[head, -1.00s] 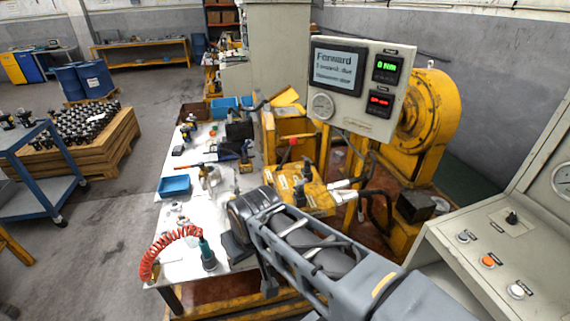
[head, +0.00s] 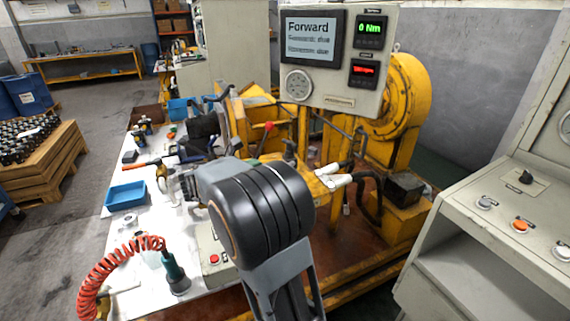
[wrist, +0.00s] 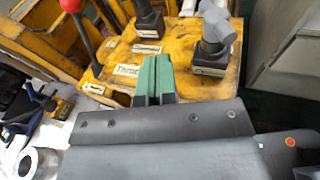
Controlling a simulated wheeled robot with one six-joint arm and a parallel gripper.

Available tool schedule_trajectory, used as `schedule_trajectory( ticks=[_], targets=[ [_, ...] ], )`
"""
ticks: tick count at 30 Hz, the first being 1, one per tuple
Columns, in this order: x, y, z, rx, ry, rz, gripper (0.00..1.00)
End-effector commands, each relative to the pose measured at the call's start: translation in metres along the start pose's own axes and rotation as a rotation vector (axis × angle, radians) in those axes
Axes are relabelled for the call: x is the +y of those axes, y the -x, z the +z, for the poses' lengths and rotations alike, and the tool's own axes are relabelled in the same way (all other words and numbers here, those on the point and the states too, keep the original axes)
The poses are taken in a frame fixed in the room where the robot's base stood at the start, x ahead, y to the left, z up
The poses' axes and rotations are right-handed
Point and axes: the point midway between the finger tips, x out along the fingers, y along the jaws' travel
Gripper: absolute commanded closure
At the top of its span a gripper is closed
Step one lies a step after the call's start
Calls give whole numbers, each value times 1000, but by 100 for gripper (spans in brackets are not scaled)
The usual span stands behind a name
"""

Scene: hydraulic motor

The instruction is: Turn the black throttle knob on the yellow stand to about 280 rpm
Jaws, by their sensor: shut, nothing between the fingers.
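The yellow stand (wrist: 115,52) fills the upper middle of the wrist view and shows partly behind my arm in the head view (head: 325,190). A label beginning "Thro" (wrist: 128,70) lies on its top. A black control (wrist: 150,20) stands just behind the label; whether it is the throttle knob I cannot tell. My gripper (wrist: 154,72) shows green fingers pressed together, empty, just right of the label. They hide part of the stand top. In the head view my arm hides the gripper. The display (head: 310,40) reads "Forward"; its red readout (head: 364,71) is illegible.
A red-knobbed lever (wrist: 72,6) stands left of the gripper, and a grey-handled lever (wrist: 216,38) stands close at right. The white workbench (head: 150,225) with a blue tray (head: 125,196) lies left. A grey control console (head: 470,230) is at right.

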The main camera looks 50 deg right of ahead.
Motion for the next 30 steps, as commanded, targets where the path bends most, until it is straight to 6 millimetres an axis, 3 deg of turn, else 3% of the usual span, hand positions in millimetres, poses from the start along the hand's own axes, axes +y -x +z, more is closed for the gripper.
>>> schedule_trajectory(
  ticks=[8,21,30],
  targets=[
    [10,-34,0,-72,75,6,100],
    [11,-113,6,-69,72,8,100],
    [12,-140,18,-69,71,10,100]
  ],
)
